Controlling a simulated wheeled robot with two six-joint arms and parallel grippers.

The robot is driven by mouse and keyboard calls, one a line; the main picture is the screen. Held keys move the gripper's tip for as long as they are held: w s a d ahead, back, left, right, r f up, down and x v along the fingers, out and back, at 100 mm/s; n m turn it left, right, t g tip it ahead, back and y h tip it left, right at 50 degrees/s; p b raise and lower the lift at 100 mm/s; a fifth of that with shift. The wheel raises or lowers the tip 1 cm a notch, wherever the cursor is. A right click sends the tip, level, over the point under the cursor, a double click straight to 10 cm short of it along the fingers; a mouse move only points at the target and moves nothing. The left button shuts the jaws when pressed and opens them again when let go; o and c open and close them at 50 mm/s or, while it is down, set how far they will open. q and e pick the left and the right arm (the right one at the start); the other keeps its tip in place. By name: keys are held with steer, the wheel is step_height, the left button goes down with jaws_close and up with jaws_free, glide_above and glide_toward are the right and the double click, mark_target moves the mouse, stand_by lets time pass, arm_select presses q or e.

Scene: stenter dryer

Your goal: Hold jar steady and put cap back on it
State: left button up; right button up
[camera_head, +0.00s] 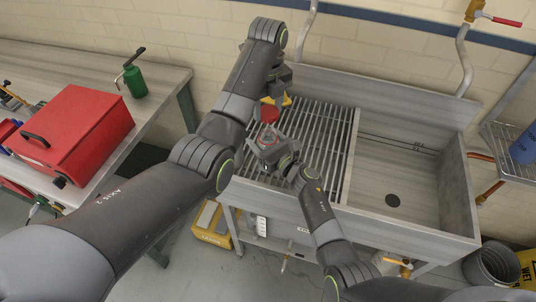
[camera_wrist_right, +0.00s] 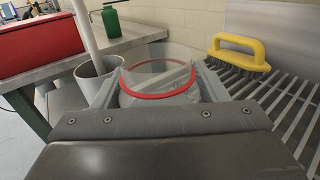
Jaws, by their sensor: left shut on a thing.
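The clear jar (camera_wrist_right: 158,85) with a red ring round its rim is between the fingers of my right gripper (camera_wrist_right: 158,90), which press on both its sides. In the head view the jar (camera_head: 267,139) and my right gripper (camera_head: 270,150) are over the left front of the slatted rack. My left gripper (camera_head: 281,80) is above and behind the jar, shut. A red disc, which looks like the cap (camera_head: 270,113), is below it, apart from the jar; the fingers' hold on it is partly hidden. The cap is not in the wrist view.
A yellow-handled brush (camera_wrist_right: 240,50) lies on the slatted rack (camera_wrist_right: 285,95), right of the jar. A grey cylindrical container (camera_wrist_right: 98,78) stands left of it. The sink basin (camera_head: 395,175) is empty. A red case (camera_head: 75,135) and green can (camera_head: 134,80) are on the left bench.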

steer(key=c, duration=1)
arm_select(q)
steer(key=shift+f, duration=2.45)
steer(key=shift+f, duration=0.1)
steer(key=shift+f, duration=0.8)
steer(key=shift+f, duration=0.55)
arm_select(e)
jaws_close()
arm_select(q)
steer(key=m, duration=0.9)
steer(key=shift+d+m, duration=0.1)
steer(key=shift+m, duration=0.3)
